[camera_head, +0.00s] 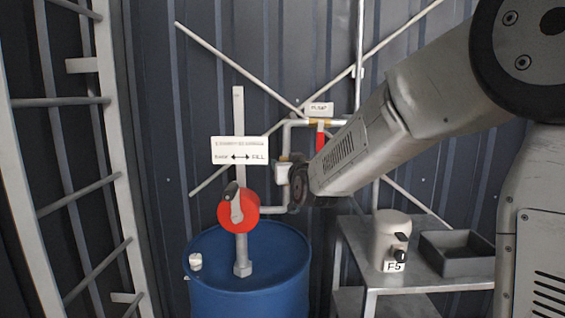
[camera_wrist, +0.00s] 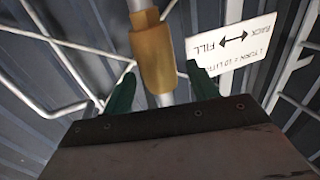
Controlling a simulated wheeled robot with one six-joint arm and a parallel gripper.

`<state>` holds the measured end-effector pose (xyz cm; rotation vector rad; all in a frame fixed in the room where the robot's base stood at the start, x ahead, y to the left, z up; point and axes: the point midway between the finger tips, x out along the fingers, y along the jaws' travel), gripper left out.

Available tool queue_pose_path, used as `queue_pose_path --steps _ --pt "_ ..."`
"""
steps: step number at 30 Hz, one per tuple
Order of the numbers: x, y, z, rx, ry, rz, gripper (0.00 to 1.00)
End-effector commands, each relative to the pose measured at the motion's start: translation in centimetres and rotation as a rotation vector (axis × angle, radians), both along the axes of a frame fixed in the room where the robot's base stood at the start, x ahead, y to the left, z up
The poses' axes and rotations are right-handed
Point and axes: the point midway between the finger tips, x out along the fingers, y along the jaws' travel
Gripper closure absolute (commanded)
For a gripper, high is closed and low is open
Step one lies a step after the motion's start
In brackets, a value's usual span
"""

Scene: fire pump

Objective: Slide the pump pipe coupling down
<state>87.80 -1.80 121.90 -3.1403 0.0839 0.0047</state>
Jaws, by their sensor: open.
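The brass-coloured coupling (camera_wrist: 153,58) sits around a pale pipe (camera_wrist: 141,6) in the wrist view. More of the pipe shows below the coupling, towards my palm. My gripper (camera_wrist: 160,69) is open, with one green finger on each side of the pipe and coupling. Gaps show on both sides, and the fingers do not appear to touch it. In the head view my forearm and wrist reach to the pipework (camera_head: 287,135) at the wall and hide most of the fingers. I cannot make out the coupling clearly there.
A blue barrel (camera_head: 250,293) with a red pump (camera_head: 238,211) stands left of my wrist. A white sign (camera_head: 240,151) hangs above it. A metal table (camera_head: 432,276) with a white canister (camera_head: 390,240) and grey tray (camera_head: 458,255) is at right. A ladder (camera_head: 105,150) stands at left.

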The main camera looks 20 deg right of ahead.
Motion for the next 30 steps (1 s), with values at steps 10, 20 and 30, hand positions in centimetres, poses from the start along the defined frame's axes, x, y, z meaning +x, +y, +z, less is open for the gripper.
queue_pose_path --steps 10,20,30 --pt "-3.5 0.2 0.0 0.000 0.000 0.001 0.41" --pt "-3.6 0.2 0.0 0.000 0.000 0.001 0.41" --pt "-5.6 1.4 -7.6 0.032 0.349 0.055 0.41"
